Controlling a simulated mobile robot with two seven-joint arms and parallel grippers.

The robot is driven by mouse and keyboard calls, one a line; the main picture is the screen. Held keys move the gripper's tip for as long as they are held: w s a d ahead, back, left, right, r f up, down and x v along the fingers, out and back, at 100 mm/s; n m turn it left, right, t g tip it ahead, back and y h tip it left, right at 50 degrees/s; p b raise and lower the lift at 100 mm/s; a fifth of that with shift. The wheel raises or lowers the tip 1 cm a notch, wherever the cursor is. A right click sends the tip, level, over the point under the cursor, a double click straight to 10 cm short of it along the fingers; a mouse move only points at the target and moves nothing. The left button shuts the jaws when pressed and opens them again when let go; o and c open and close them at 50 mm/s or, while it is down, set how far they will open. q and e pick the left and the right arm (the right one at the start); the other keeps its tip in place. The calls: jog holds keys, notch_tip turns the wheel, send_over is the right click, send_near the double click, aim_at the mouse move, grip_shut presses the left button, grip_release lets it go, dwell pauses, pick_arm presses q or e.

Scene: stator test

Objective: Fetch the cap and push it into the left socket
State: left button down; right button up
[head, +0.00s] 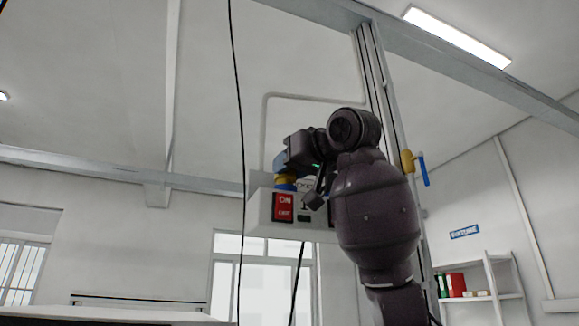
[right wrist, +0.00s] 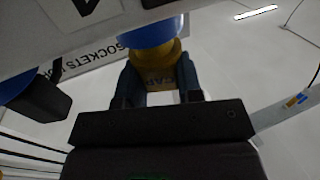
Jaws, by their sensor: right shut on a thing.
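The yellow cap (right wrist: 160,72), with lettering on its side, is between the two fingers of my right gripper (right wrist: 158,88), which is shut on it. A blue socket (right wrist: 150,30) sits directly against the cap's far end; I cannot tell how deep the cap is in it. Another blue part (right wrist: 14,82) shows at the left edge of the right wrist view. In the head view my right gripper (head: 283,166) is over the top left of a pale box (head: 262,228), with the yellow cap (head: 285,179) just above the box. My left gripper is not in view.
The box carries a red ON/OFF switch (head: 283,207) on its front. A post (head: 383,90) rises behind my right arm, with a yellow fitting and blue handle (head: 424,172). Cables hang nearby. A shelf (head: 480,298) with binders stands at the far right.

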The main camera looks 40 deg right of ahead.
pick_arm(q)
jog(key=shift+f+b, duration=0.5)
pick_arm(e)
jog(key=shift+f, duration=0.5)
jog(key=o, duration=1)
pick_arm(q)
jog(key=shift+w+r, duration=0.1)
pick_arm(e)
jog(key=shift+s+d+f+b, duration=0.1)
jog(key=shift+s+b, duration=0.35)
jog(key=shift+s, duration=0.8)
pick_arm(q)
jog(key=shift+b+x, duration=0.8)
pick_arm(e)
jog(key=s, duration=0.8)
jog(key=shift+s+d, duration=0.2)
jog(key=shift+d, duration=0.05)
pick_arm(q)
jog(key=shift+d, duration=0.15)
